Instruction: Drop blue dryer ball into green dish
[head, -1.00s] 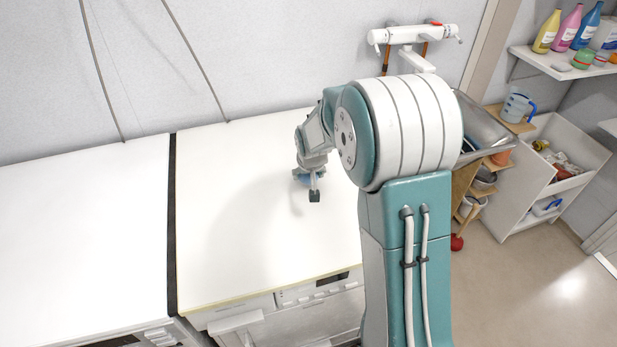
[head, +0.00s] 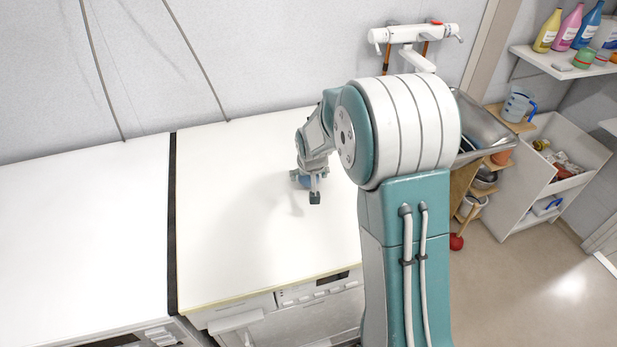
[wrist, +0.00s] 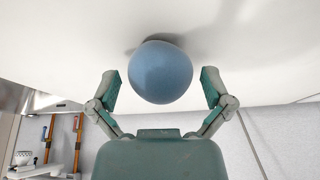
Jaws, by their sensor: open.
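The blue dryer ball (wrist: 160,72) sits on the white worktop, between the fingers of my gripper (wrist: 160,88) in the wrist view. My gripper is open, with a gap on either side of the ball. In the head view my gripper (head: 306,190) is low over the worktop, and a small part of the blue ball (head: 305,181) shows among its fingers. No green dish can be made out on the visible worktop; my arm hides part of the scene on the right.
The white worktop (head: 240,230) left of my gripper is clear. A dark strip (head: 172,230) separates it from another bare white top. A metal sink (head: 484,125) is behind my arm at right. A high shelf (head: 565,70) holds bottles and a small green container (head: 583,59).

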